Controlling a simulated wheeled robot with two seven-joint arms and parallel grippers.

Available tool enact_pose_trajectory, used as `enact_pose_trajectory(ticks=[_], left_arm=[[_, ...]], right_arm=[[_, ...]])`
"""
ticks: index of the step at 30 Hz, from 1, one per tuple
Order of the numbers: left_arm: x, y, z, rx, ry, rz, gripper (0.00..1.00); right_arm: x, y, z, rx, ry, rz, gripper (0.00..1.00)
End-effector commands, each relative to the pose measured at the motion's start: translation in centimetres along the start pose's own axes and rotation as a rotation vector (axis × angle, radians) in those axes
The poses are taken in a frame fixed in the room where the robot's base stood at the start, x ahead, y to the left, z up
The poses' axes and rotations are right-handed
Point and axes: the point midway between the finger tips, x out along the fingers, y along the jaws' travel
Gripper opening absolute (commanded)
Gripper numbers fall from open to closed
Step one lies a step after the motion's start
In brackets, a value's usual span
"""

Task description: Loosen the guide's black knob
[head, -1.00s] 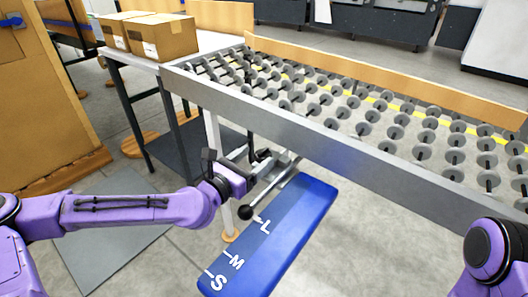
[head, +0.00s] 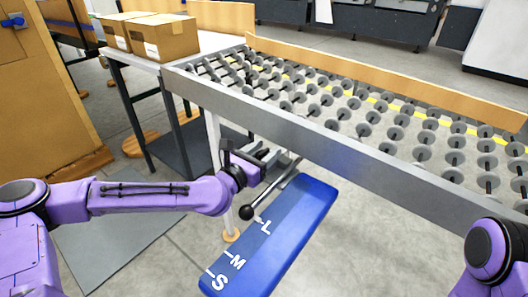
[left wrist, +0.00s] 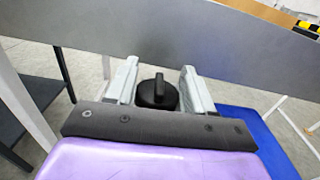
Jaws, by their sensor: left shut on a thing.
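The black knob (left wrist: 157,93), round with an upright grip on top, sits between the two grey fingers of my left gripper (left wrist: 158,88) in the left wrist view. The gripper is shut on it. In the head view, my left gripper (head: 268,158) is beside the front rail of the roller table, and it hides the knob there. A metal rod with a black ball end (head: 246,212) slopes down below the gripper, over the blue board (head: 290,225) marked S, M and L. My right gripper is out of view.
The roller table's grey front rail (head: 330,150) runs close beyond the left gripper. A white leg (head: 214,150) stands just left of it. Cardboard boxes (head: 165,38) sit on a side table at the back left. Open floor (head: 370,250) lies right of the blue board.

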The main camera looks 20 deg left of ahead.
Motion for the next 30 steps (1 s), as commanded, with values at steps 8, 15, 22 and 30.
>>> enact_pose_trajectory(ticks=[8, 15, 22, 30], left_arm=[[0.1, -0.2, -0.2, 0.0, -0.003, 0.129, 0.22], [0.1, -0.3, -0.4, 0.004, -0.005, 0.338, 0.22], [0.1, -0.3, -0.4, 0.005, -0.006, 0.557, 0.22], [0.1, -0.3, -0.3, 0.005, -0.008, 0.816, 0.22]], right_arm=[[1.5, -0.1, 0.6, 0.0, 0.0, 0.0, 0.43], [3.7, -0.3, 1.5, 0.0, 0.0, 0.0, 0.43], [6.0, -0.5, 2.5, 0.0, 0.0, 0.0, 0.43], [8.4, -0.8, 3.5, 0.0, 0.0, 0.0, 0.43]])
